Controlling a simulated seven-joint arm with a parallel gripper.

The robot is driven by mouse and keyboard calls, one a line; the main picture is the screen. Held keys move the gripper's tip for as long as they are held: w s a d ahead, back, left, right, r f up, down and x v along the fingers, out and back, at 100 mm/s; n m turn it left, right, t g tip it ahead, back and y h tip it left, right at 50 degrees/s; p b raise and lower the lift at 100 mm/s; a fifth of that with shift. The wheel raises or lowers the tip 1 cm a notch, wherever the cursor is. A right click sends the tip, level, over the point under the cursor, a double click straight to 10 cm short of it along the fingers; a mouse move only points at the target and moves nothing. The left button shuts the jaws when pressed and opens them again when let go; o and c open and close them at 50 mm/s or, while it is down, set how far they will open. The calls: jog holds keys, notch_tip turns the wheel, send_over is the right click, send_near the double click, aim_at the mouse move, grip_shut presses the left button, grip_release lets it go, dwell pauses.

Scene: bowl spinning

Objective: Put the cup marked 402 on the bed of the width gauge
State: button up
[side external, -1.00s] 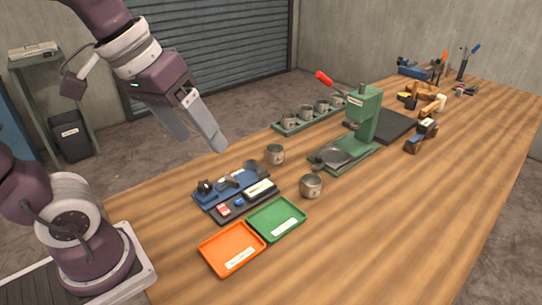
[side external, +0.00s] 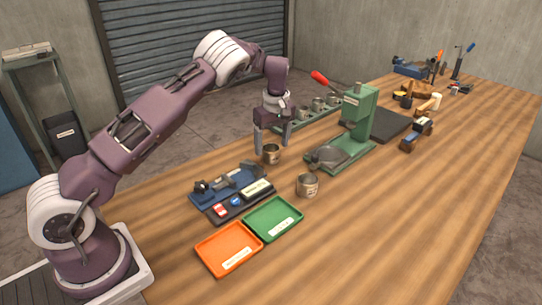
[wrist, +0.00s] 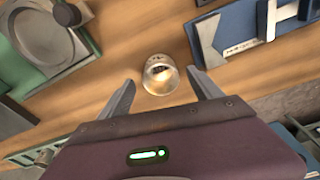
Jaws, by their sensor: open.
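My gripper (side external: 272,146) is open, pointing down over a small grey metal cup (side external: 271,155) on the bench. In the wrist view the cup (wrist: 160,76) stands upright between the spread fingers (wrist: 163,90), with a gap on each side. Dark marks show on it, but I cannot read the number. A second similar cup (side external: 307,185) stands alone to the right, its mark unreadable. The blue device with grey jaws, which looks like the width gauge (side external: 228,187), lies left of my gripper; part of it shows at the upper right of the wrist view (wrist: 238,36).
A green press (side external: 362,125) with a red handle stands right of the gripper. A green rack (side external: 300,123) of several cups lies behind. Orange (side external: 228,248) and green (side external: 273,218) trays and a dark tray (side external: 238,204) of small parts are in front. The right foreground is clear.

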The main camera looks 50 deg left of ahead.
jog(key=f, duration=0.2)
jog(key=shift+a+f, duration=0.2)
jog(key=shift+f, duration=0.15)
jog(key=c, duration=1.6)
jog(key=shift+o, duration=0.2)
notch_tip(320, 180, up, 9)
jog(key=s+d+r+m+t+h, duration=0.1)
jog(key=s+d+r+m, duration=0.1)
jog(key=s+d+m, duration=1.15)
jog(key=s+f+m, duration=0.2)
jog(key=s+f, duration=0.2)
jog(key=s, duration=0.1)
jog(key=w+a+r+n, duration=0.1)
jog(key=w+a+n, duration=0.5)
jog(key=w, duration=0.3)
jog(key=w+a+r+n+g+y, duration=0.1)
jog(key=w+a+r+n, duration=0.1)
jog(key=w+a+n, duration=0.5)
jog(key=shift+w+a+n, duration=0.25)
jog(key=shift+w+n, duration=1)
